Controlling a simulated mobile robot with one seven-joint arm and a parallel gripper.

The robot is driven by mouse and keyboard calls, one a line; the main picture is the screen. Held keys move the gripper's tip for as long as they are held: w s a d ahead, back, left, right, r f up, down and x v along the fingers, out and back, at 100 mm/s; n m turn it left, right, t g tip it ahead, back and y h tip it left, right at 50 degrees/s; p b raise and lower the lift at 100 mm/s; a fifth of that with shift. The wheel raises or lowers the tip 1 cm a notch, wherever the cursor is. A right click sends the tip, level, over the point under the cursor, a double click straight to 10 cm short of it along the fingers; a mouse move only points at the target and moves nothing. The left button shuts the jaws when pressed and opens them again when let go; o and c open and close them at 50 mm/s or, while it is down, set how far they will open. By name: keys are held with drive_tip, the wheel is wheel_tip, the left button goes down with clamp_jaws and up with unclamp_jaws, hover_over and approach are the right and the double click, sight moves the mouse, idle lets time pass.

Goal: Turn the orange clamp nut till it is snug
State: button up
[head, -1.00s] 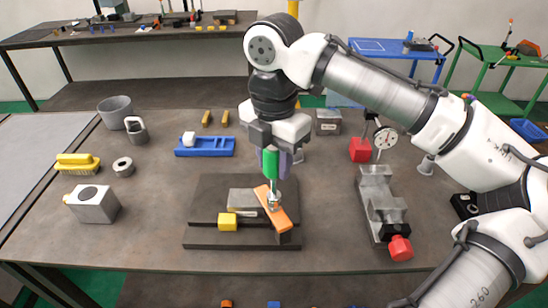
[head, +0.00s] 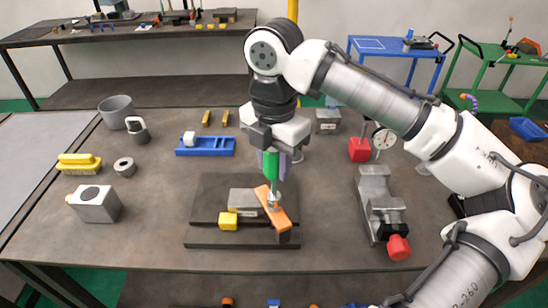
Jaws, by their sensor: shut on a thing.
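My gripper (head: 271,166) is shut on the green handle (head: 271,162) of a driver-like tool, held upright above the fixture. The tool's thin shaft (head: 274,186) points down to a silver nut (head: 274,201) on the orange clamp bar (head: 281,218). The tip appears to meet the nut, but I cannot tell how it sits on it. The orange bar lies slantwise over the grey block (head: 242,201) on the dark base (head: 214,238). How tight the nut is cannot be seen.
A yellow block (head: 228,220) stands on the base's front left. A blue tray (head: 205,147) lies behind it, a grey vise (head: 380,207) with a red knob stands to the right, and a dial gauge (head: 384,139) behind that. The table left of the base is partly clear.

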drive_tip(key=shift+f, duration=0.75)
idle(0.3)
drive_tip(key=o, duration=0.5)
clamp_jaws()
